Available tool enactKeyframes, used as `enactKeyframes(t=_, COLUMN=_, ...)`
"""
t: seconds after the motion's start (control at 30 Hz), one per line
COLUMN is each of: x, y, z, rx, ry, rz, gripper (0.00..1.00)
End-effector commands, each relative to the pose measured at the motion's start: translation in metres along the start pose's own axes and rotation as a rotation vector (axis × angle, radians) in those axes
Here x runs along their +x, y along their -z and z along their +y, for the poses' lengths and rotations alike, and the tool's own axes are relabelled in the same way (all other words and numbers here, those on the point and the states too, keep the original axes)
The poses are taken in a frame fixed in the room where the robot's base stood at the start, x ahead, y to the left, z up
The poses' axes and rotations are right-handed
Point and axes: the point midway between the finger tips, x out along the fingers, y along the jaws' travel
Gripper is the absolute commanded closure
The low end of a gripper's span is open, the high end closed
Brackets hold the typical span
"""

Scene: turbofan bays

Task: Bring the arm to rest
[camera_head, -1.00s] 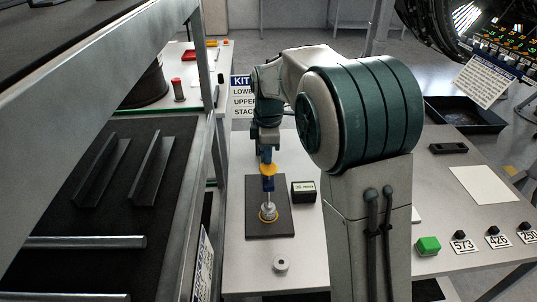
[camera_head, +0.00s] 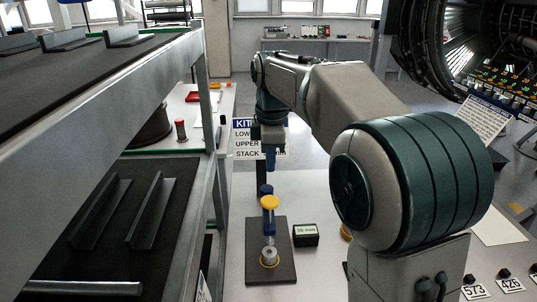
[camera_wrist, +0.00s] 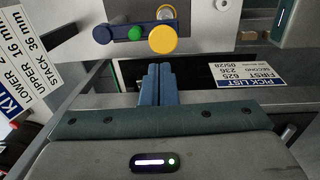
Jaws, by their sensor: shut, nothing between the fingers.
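My gripper (camera_head: 270,158) hangs from my raised arm above the grey worktable. Its two blue fingers are together and empty, and they also show in the wrist view (camera_wrist: 158,84). Below it in the head view, a blue post with a yellow round cap (camera_head: 269,202) stands over a silver cylinder (camera_head: 269,256) on a dark board (camera_head: 285,271). A yellow ring lies around the cylinder's foot. The fingers appear apart from the post. The wrist view shows a yellow disc (camera_wrist: 163,38) and a blue bar beyond the fingertips.
A black "36 mm" block (camera_head: 306,235) stands beside the board. A metal shelf rack (camera_head: 110,110) with dark shelves is close at left. A kit sign (camera_head: 245,140) is behind my gripper. The engine (camera_head: 430,50) and number tags (camera_head: 510,285) are at right.

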Motion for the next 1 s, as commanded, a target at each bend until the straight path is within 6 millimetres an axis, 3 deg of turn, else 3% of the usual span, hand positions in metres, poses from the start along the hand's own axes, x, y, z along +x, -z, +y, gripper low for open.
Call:
enactKeyframes(t=0.13, x=-0.002, y=-0.014, z=-0.016, rx=0.115, ry=-0.018, rz=0.009, gripper=1.0)
enactKeyframes(t=0.23, x=-0.002, y=-0.032, z=-0.041, rx=0.285, ry=-0.043, rz=0.023, gripper=1.0)
enactKeyframes(t=0.47, x=0.015, y=-0.072, z=-0.116, rx=0.767, ry=-0.109, rz=0.07, gripper=1.0)
enactKeyframes(t=0.7, x=0.052, y=-0.1, z=-0.194, rx=1.244, ry=-0.174, rz=0.131, gripper=1.0)
enactKeyframes(t=0.83, x=0.072, y=-0.107, z=-0.223, rx=1.425, ry=-0.198, rz=0.159, gripper=1.0)
enactKeyframes(t=1.0, x=0.085, y=-0.111, z=-0.24, rx=1.542, ry=-0.213, rz=0.179, gripper=1.0)
